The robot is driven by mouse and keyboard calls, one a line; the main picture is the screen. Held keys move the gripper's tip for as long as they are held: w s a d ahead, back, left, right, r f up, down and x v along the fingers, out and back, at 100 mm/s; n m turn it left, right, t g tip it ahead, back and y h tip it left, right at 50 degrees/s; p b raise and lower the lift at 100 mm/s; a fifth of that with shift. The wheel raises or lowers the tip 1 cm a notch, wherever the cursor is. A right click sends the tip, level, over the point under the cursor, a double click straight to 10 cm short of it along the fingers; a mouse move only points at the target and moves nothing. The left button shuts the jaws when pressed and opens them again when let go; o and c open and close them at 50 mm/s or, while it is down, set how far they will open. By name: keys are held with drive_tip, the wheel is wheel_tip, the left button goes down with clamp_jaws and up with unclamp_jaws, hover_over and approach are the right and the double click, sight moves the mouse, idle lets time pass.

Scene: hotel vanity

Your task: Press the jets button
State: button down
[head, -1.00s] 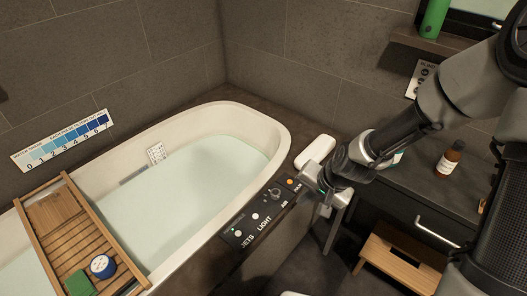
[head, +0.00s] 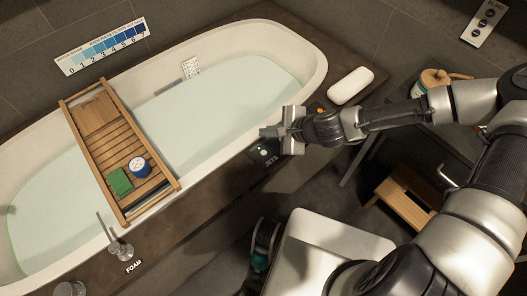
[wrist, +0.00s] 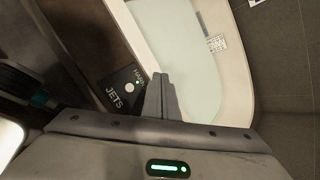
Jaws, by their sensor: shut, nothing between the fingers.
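The black control panel (head: 256,159) is on the dark ledge along the tub's near side. Its JETS end shows, with a pale round button (head: 264,152) above the "JETS" lettering. My gripper (head: 266,131) is shut and empty, just beyond that button, its fingertips pointing left toward the tub. It hides much of the rest of the panel. In the wrist view, the JETS button (wrist: 129,88) is a white disc left of my shut fingers (wrist: 160,80), with a small green light beside it. The fingers look apart from the button; their height above the panel is unclear.
The tub (head: 313,65) holds pale water and a wooden tray (head: 165,192) with a green block and a blue-white jar. A white rounded block (head: 350,86) lies on the ledge to the right. A tap (head: 120,248) and FOAM label are at lower left. A wooden stool (head: 405,205) stands right.

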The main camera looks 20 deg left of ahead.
drive_tip(key=shift+f+b, duration=3.55)
drive_tip(key=shift+f, duration=0.85)
drive_tip(key=shift+f, duration=0.45)
drive_tip(key=shift+f+b, duration=0.35)
drive_tip(key=shift+b, duration=0.15)
drive_tip(key=shift+r, duration=0.1)
drive_tip(key=shift+r+p, duration=0.7)
drive_tip(key=shift+r, duration=0.1)
wheel_tip(320, 180, up, 5)
drive_tip(key=p, duration=0.4)
